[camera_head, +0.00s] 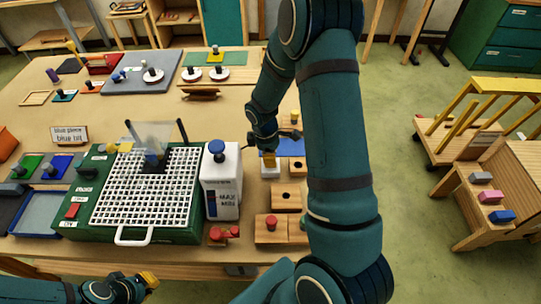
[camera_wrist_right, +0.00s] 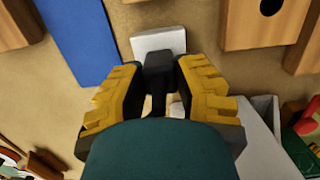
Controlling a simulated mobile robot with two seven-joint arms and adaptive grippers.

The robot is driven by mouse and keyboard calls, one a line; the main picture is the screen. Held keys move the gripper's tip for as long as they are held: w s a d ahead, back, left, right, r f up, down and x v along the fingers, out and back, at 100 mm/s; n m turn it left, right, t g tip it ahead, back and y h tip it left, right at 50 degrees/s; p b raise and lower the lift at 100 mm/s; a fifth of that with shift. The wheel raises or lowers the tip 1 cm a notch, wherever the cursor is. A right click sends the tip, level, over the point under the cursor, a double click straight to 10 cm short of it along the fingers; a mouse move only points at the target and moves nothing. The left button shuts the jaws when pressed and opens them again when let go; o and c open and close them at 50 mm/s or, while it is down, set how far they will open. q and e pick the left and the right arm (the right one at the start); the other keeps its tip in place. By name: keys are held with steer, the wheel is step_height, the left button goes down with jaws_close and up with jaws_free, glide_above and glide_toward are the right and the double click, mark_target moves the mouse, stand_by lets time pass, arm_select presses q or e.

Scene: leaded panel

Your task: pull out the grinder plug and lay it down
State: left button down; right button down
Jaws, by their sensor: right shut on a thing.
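The black plug (camera_wrist_right: 157,78) is between the yellow fingers of my right gripper (camera_wrist_right: 158,100), which is shut on it. A white socket block (camera_wrist_right: 158,42) lies right at the plug's far end; I cannot tell whether the plug is still seated in it. In the head view my right gripper (camera_head: 268,157) is low over the same white block (camera_head: 270,171), beside the blue mat (camera_head: 291,147). The grinder (camera_head: 146,190), a green case with a white grid, stands to the left. My left gripper (camera_head: 146,280) is at the table's front edge, its opening unclear.
A white container with a blue knob (camera_head: 221,187) stands between the grinder and my right gripper. Wooden blocks with holes (camera_head: 287,197) and red-knobbed pieces (camera_head: 271,228) lie close in front of the socket. The blue mat (camera_wrist_right: 75,37) is a bare flat patch alongside.

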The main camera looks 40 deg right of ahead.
steer(key=shift+r+p, duration=0.65)
steer(key=shift+r, duration=0.25)
stand_by(1.4)
steer(key=shift+r+p, duration=0.4)
steer(key=shift+r, duration=0.3)
steer(key=shift+s+f, duration=0.1)
